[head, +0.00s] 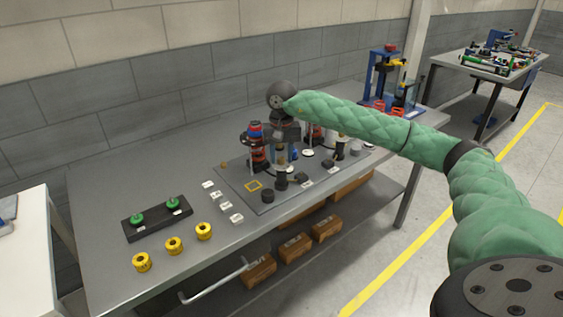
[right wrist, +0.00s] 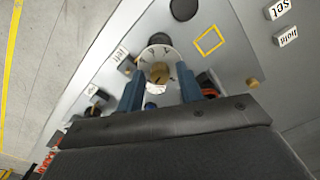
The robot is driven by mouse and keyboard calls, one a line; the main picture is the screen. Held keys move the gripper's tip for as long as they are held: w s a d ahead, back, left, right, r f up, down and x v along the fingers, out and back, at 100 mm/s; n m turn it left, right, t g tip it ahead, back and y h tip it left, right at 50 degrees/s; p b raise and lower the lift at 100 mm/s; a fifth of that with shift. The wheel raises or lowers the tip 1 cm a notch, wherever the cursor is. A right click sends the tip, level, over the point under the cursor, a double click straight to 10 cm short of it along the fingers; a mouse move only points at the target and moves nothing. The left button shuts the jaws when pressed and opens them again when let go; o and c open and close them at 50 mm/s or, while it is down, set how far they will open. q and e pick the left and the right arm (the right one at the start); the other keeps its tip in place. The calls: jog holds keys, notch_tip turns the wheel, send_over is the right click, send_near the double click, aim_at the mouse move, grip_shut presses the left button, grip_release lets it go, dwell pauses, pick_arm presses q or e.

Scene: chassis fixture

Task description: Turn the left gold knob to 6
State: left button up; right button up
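In the right wrist view a gold knob (right wrist: 160,74) sits in the middle of a white round dial (right wrist: 150,56) with dark marks. A small white tag reading "left" (right wrist: 121,54) stands beside it. My right gripper (right wrist: 160,80) is open, with one blue finger on each side of the knob in this view. I cannot tell whether the fingers touch the knob. In the head view my right gripper (head: 281,160) points down over the dark fixture plate (head: 240,187), and the knob is not clear there. The dial's marks are too small to read. My left gripper is not in view.
Several tall dark and red parts, such as a blue-topped one (head: 255,132), stand close around my right gripper. Small white tags (head: 226,206), yellow rings (head: 174,245) and a black tray (head: 157,222) with green pieces lie left of the plate on the grey table (head: 105,195).

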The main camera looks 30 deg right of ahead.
jog(key=n+b, duration=0.1)
jog(key=n, duration=0.1)
jog(key=shift+f+n+b, duration=0.1)
jog(key=shift+n+b, duration=0.2)
jog(key=shift+b, duration=0.1)
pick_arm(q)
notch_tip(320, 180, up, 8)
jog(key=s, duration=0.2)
pick_arm(e)
jog(key=shift+n+b, duration=0.3)
jog(key=shift+n, duration=0.4)
jog(key=shift+n+b, duration=0.85)
jog(key=shift+n, duration=0.45)
jog(key=shift+f+n+b, duration=0.1)
jog(key=shift+n+b, duration=0.8)
jog(key=shift+b, duration=0.1)
jog(key=shift+n+b, duration=0.55)
jog(key=shift+n, duration=0.35)
jog(key=shift+r+n, duration=0.2)
jog(key=shift+n, duration=0.3)
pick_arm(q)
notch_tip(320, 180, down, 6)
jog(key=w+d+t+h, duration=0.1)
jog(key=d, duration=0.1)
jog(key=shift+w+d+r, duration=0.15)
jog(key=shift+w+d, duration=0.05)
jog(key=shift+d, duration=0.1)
